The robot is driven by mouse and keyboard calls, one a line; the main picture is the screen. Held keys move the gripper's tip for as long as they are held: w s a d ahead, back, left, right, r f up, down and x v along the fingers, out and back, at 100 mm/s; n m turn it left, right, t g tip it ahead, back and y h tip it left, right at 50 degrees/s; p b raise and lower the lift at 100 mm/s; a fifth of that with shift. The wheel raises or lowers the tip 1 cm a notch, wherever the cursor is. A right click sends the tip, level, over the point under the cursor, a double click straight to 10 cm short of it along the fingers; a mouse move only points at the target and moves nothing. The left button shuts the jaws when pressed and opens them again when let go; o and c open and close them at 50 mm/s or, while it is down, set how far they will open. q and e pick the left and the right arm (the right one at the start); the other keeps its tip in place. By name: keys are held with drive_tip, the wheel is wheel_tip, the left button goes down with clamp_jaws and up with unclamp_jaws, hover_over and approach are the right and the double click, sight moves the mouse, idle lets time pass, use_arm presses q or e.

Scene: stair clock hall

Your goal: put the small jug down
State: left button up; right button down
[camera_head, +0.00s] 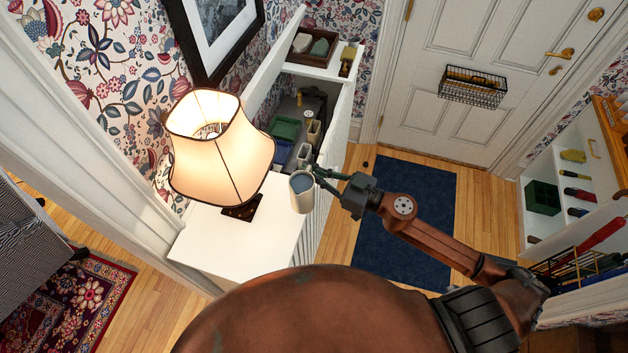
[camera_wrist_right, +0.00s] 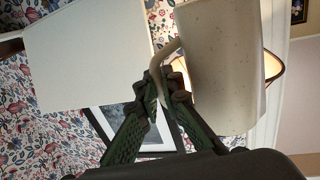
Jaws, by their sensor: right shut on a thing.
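The small jug (camera_head: 302,193) is pale, speckled outside and blue-grey inside. It also shows large in the right wrist view (camera_wrist_right: 222,65). My right gripper (camera_head: 322,176) is shut on its handle, and in the right wrist view the green-black fingers (camera_wrist_right: 165,88) close around that handle. The jug looks roughly upright, its open mouth showing in the head view. It appears at the right edge of the white cabinet top (camera_head: 222,246); I cannot tell its height above it. My left gripper is not in view.
A lit lamp (camera_head: 221,150) stands on the cabinet top, left of the jug. Behind the jug, an open compartment beside a raised white panel (camera_head: 268,70) holds a green box (camera_head: 286,129) and several small things. A blue mat (camera_head: 404,225) lies on the floor. The cabinet top's front is clear.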

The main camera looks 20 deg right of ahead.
drive_tip(key=w+f+b, duration=0.1)
drive_tip(key=w+f, duration=0.1)
drive_tip(key=f, duration=0.1)
drive_tip(key=w+f+b, duration=0.1)
drive_tip(key=w+f, duration=0.1)
drive_tip(key=f, duration=0.1)
drive_tip(key=w+f+b, duration=0.1)
drive_tip(key=w+f, duration=0.1)
drive_tip(key=f, duration=0.1)
drive_tip(key=shift+w+a, duration=0.1)
drive_tip(key=shift+w, duration=0.3)
drive_tip(key=shift+f+b, duration=0.3)
drive_tip(key=shift+f, duration=0.05)
drive_tip(key=shift+f, duration=0.1)
drive_tip(key=c, duration=2.1)
unclamp_jaws()
drive_tip(key=shift+s, duration=0.1)
